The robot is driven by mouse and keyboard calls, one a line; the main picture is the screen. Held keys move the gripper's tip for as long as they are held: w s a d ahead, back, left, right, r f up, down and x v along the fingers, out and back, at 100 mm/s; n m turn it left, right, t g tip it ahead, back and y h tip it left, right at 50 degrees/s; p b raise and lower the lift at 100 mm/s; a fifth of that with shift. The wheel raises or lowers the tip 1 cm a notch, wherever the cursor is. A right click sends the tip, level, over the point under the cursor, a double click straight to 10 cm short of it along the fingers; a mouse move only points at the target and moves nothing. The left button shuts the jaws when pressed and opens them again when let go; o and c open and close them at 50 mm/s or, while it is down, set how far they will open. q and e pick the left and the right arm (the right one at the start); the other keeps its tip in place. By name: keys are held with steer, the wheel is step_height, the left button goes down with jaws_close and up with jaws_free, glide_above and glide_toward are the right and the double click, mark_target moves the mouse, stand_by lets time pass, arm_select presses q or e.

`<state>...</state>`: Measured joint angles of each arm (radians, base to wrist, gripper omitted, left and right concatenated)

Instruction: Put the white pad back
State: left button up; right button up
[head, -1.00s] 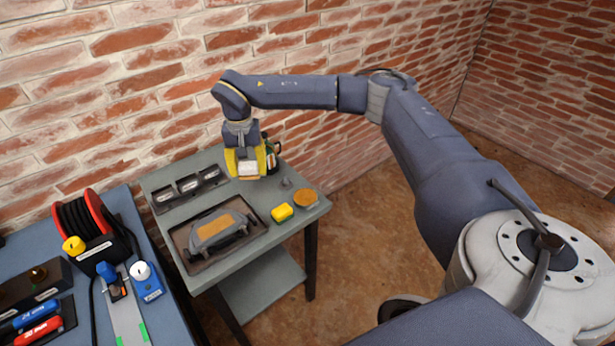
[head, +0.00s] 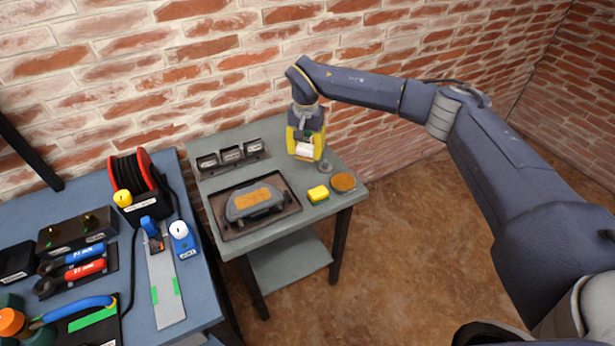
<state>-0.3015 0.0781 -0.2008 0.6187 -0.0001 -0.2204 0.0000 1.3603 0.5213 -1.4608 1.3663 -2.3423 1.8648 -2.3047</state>
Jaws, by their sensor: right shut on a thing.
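My right gripper (head: 305,153), with yellow fingers, points down over the back right part of the small grey table. It is shut on a small white pad (head: 305,150), which shows between the fingers. The pad is partly covered by the fingers, and I cannot tell its exact height above the table. A dark rack with three compartments (head: 232,163) lies at the back left of the table, apart from the gripper. Each compartment shows something pale with dark edges, too small to make out. My left gripper is not in view.
A blue bench (head: 205,297) with tools stands left. Brick wall behind.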

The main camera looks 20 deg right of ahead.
mark_target(306, 182)
step_height(306, 182, down, 12)
steer(key=shift+r, duration=0.1)
stand_by(0.5)
steer(key=o, duration=1.5)
steer(key=shift+c, duration=0.2)
step_height(306, 182, up, 12)
steer(key=shift+r, duration=0.1)
